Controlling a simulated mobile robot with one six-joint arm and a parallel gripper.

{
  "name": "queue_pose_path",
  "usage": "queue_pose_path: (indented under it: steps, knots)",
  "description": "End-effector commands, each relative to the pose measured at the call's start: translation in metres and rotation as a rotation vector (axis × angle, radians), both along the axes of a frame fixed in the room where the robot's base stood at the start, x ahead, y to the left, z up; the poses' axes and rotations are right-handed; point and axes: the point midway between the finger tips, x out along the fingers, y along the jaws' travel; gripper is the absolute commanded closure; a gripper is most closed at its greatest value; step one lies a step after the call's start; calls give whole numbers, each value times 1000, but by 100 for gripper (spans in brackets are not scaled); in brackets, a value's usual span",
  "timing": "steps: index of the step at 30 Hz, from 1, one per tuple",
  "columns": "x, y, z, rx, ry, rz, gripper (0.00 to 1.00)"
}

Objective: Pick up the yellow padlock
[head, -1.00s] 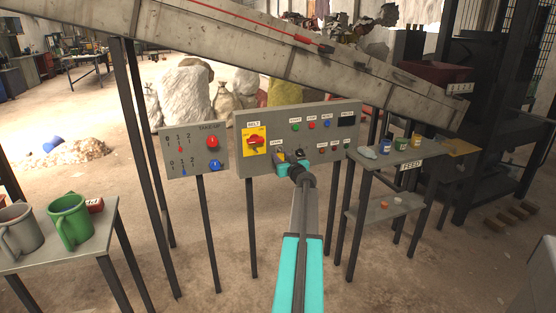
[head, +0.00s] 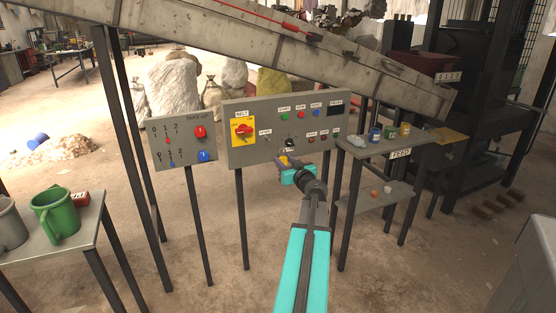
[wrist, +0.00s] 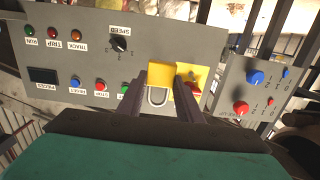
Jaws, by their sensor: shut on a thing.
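The yellow padlock (wrist: 161,74) is between my fingers in the wrist view, its grey shackle (wrist: 157,98) pointing down in that picture. My gripper (wrist: 159,84) is shut on its body. In the head view my gripper (head: 285,162) is in front of the lower edge of the grey control panel (head: 262,155), and the padlock shows only as a small yellow bit at the fingertips. In the wrist view the padlock appears apart from the panel, overlapping the edge of the yellow belt-switch plate (wrist: 199,73) behind it.
The smaller take-up panel (head: 164,142) stands to the left, with red and blue knobs. A table with a green mug (head: 56,214) is at lower left. A shelf stand labelled FEED (head: 401,153) with small jars is at right. The sloping conveyor (head: 250,40) runs overhead.

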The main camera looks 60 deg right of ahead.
Motion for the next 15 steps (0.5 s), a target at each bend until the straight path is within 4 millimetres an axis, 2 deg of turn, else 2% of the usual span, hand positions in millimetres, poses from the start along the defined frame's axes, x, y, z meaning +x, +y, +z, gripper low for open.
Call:
queue_pose_path:
  steps: [6, 15]
  knots:
    - [-16, 13, 0, -1, -1, -1, 93]
    - [-21, 16, 0, 0, 0, 0, 93]
